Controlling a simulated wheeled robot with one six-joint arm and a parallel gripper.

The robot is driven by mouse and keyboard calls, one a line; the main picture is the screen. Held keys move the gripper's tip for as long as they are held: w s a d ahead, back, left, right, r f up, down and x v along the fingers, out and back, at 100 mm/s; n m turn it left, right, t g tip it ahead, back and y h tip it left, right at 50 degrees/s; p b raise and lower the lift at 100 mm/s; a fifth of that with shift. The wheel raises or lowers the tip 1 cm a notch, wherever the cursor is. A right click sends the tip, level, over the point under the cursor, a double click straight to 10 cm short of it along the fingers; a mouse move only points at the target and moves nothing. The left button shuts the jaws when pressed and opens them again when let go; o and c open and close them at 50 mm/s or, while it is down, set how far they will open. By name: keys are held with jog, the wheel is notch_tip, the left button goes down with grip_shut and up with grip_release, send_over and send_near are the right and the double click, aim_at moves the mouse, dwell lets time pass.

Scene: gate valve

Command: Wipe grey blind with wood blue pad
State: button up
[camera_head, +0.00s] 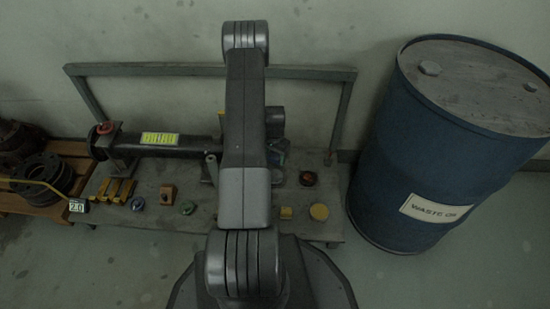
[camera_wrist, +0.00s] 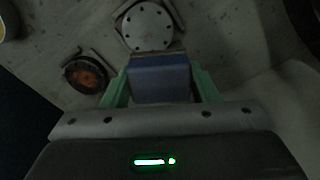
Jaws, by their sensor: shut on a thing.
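The grey blind is a round pale disc (camera_wrist: 148,26) with small holes around its rim, at the top middle of the wrist view. The wood blue pad (camera_wrist: 160,80) is a blue block between the green fingers of my gripper (camera_wrist: 160,76), which is shut on it. The pad's far edge is right beside the blind's lower edge in the picture; I cannot tell whether they touch. In the head view my arm covers most of this area, and a bluish patch (camera_head: 279,151) shows just right of it.
An orange-centred disc (camera_wrist: 85,75) lies left of the pad in the wrist view. A blue drum (camera_head: 425,150) stands at right.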

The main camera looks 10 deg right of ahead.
jog(key=shift+r+p, duration=0.6)
jog(key=shift+r, duration=0.9)
